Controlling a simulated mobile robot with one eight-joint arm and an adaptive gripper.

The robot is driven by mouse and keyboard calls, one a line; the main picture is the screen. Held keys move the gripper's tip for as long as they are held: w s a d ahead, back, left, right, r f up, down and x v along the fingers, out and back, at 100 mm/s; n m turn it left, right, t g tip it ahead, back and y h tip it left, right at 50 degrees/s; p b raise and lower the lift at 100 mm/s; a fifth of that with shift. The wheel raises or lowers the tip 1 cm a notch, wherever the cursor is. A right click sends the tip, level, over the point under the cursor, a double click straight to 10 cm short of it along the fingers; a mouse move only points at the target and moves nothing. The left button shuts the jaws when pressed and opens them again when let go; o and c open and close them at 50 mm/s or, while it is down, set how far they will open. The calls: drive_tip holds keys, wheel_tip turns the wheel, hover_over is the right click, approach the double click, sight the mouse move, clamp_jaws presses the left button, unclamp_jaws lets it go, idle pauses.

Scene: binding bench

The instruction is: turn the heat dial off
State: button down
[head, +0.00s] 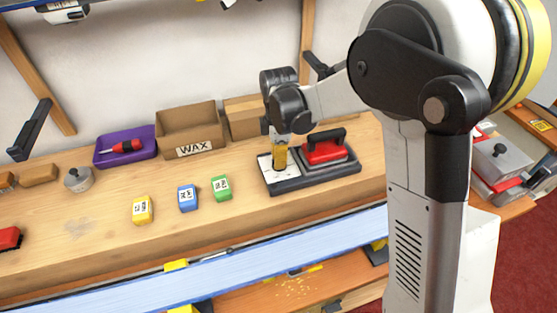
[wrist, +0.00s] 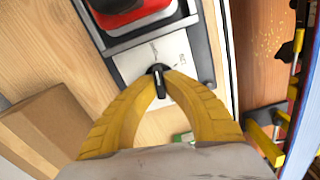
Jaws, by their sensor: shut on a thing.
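The heat dial (wrist: 159,80) is a small black knob with a pale pointer line, on the white panel (wrist: 182,55) of the dark iron stand. My gripper (wrist: 161,86) has its yellow fingers shut on the dial, one on each side. In the head view my gripper (head: 280,162) reaches straight down onto the white panel at the left end of the stand (head: 313,183); the dial is hidden there behind the fingers. The panel has small markings, too small to read. The red iron (head: 325,151) rests on the stand, right of my gripper.
A cardboard WAX box (head: 190,130) and a purple tray (head: 126,147) stand at the back. Green (head: 221,188), blue (head: 188,198) and yellow (head: 142,210) blocks sit left of the stand. A blue ski (head: 270,250) runs along the front.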

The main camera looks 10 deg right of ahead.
drive_tip(key=c, duration=1.5)
unclamp_jaws()
wheel_tip(320, 180, up, 12)
